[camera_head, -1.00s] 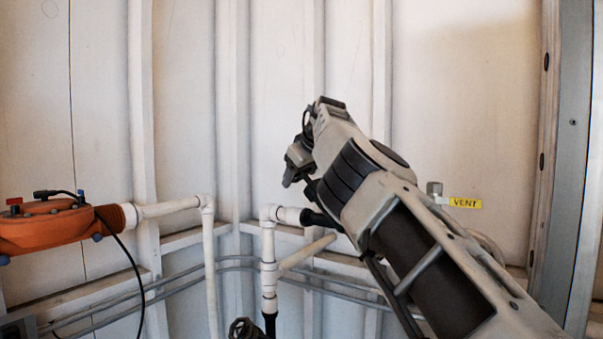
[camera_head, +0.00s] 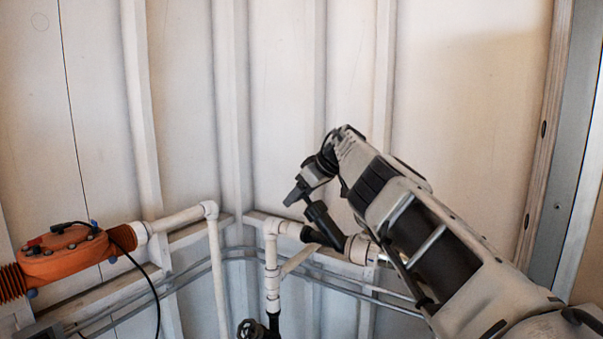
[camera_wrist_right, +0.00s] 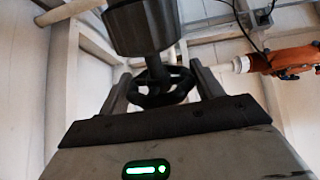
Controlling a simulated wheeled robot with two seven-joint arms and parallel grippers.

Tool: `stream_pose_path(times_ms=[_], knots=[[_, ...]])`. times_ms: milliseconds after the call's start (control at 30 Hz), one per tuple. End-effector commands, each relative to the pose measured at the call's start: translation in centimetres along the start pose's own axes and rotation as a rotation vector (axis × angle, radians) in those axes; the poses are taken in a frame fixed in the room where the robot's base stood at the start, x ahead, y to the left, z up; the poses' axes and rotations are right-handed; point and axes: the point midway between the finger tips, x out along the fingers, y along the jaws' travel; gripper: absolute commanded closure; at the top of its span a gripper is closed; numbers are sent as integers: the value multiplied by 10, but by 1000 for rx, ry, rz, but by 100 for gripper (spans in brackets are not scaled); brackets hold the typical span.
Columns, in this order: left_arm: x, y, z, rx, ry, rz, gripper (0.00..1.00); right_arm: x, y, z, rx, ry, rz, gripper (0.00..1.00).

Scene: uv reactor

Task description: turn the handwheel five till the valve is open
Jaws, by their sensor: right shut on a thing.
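The handwheel (camera_wrist_right: 166,88) is a black spoked ring on a short stem, seen between the fingers in the right wrist view. My right gripper (camera_wrist_right: 161,86) is shut on it, with one dark finger on each side of the ring. In the head view my right gripper (camera_head: 298,193) is at the upper end of the black valve body (camera_head: 324,223), in the white pipe line. The handwheel itself is mostly hidden there by the gripper. The valve body also shows at the top of the right wrist view (camera_wrist_right: 142,27). My left gripper is not in view.
Another black handwheel (camera_head: 250,328) sits low at the bottom edge. White pipes (camera_head: 272,268) run close below my right gripper. An orange unit (camera_head: 65,256) with a black cable is at the left. The ribbed white wall (camera_head: 455,130) stands behind; the space above the arm is clear.

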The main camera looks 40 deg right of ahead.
Motion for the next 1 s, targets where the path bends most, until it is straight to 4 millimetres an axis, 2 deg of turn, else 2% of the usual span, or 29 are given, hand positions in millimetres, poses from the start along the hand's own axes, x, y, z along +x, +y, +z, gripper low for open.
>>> stream_pose_path(times_ms=[33, 433, 467, 500, 533, 833, 1000], knots=[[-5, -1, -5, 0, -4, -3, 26, -6, 3, -5, 1, 9, -1, 57], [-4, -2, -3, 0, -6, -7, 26, -4, 2, -2, 2, 12, -15, 57], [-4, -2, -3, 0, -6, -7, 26, -4, 2, -2, 2, 12, -15, 31], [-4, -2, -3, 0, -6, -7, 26, -4, 2, -1, 2, 12, -16, 20], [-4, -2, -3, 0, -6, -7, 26, -4, 2, -1, 2, 11, -16, 17], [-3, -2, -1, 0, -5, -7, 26, -3, 1, 0, 1, 7, -20, 17], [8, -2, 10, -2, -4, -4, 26, -13, 1, 2, 2, 10, -19, 17]])
